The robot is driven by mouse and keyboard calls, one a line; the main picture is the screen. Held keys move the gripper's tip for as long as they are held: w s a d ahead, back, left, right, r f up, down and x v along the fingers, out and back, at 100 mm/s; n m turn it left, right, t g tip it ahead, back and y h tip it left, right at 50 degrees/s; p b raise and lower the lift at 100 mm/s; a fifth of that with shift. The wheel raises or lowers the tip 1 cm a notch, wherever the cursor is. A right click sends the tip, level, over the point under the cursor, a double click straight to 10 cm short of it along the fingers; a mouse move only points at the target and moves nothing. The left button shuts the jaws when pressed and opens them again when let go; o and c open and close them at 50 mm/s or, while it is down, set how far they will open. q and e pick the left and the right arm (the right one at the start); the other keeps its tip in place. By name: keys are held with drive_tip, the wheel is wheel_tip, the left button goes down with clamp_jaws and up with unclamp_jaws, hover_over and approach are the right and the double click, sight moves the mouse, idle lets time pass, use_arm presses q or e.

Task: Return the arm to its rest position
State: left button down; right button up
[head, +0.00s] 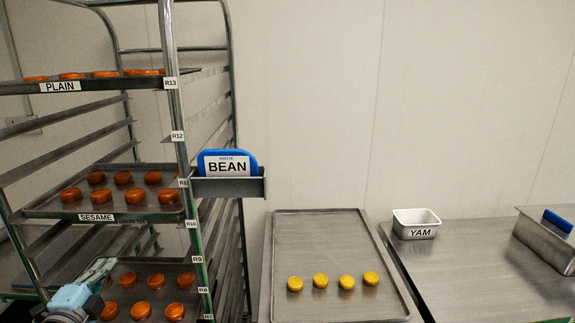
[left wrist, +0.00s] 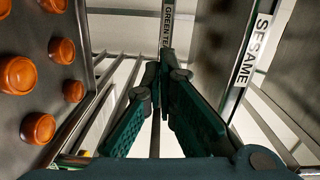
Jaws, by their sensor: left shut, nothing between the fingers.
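My left gripper (head: 106,264) is in the lower left of the head view, beside the rack and over the edge of the low tray of orange-brown buns. In the left wrist view its two dark green fingers (left wrist: 158,75) meet toward the tips, shut and empty. Beyond them are a rack post and a "GREEN TEA" label (left wrist: 167,22). My right gripper is in neither view.
The tall rack (head: 166,60) holds trays of buns labelled PLAIN (head: 60,87) and SESAME (head: 97,217). A blue BEAN piece (head: 228,155) sits in a holder on its side. Right stand a tray (head: 330,250) with yellow pieces and a YAM container (head: 416,222).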

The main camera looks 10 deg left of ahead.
use_arm(q)
drive_tip(key=s+d+f+n+g+y, duration=0.2)
drive_tip(key=s+d+f+n+g, duration=0.15)
drive_tip(key=s+f+n, duration=0.55)
drive_tip(key=s+d+f+n+g+h, duration=0.5)
drive_tip(key=s+d+f+g, duration=0.5)
drive_tip(key=s+d+f, duration=0.95)
wheel_tip(320, 180, down, 18)
drive_tip(key=s+g, duration=0.2)
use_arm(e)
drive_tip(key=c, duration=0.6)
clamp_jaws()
use_arm(q)
drive_tip(key=s+a+f, duration=0.1)
drive_tip(key=s+f, duration=0.9)
drive_tip(key=s, duration=0.2)
drive_tip(key=shift+a+h, duration=0.15)
drive_tip(key=shift+h, duration=0.15)
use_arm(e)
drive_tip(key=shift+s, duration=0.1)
